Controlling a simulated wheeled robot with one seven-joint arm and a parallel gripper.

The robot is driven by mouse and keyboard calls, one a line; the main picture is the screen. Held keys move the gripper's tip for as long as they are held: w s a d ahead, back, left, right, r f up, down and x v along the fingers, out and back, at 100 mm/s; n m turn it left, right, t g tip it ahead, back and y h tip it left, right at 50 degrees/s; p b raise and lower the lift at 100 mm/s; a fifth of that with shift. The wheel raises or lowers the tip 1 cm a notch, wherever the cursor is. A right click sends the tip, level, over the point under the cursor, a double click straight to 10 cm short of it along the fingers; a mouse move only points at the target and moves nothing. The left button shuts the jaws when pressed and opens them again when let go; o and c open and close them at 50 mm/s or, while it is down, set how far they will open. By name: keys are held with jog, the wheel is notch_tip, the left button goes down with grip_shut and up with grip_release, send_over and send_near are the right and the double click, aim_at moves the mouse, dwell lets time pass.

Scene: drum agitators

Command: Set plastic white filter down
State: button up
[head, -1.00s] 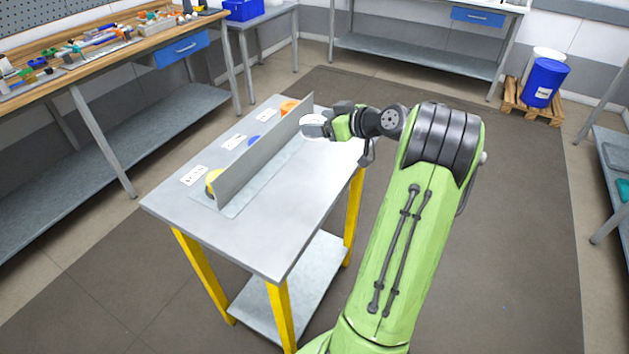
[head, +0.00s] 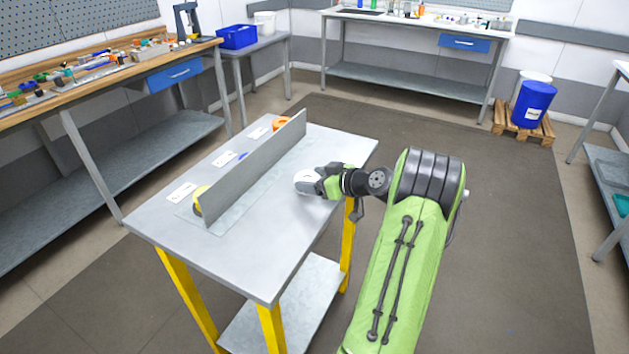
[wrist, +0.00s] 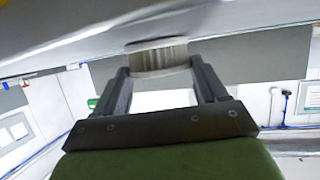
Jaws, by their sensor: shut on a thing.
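The white plastic filter (head: 305,182) is a small pale round piece at the end of my gripper (head: 318,184), low over the near right part of the grey table top (head: 250,250) in the head view. In the wrist view the ribbed, round filter (wrist: 157,58) sits between the two fingertips of my gripper (wrist: 160,72), which are shut on its sides. A large grey surface is close against the filter's far face there. I cannot tell for sure whether the filter touches the table.
An upright grey divider (head: 250,175) runs along the table, left of my gripper. Behind it are an orange part (head: 281,123), a yellow part (head: 200,200) and several white labels. The table top on the near side of the divider is bare.

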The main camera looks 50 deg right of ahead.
jog(key=shift+f, duration=0.1)
jog(key=o, duration=1)
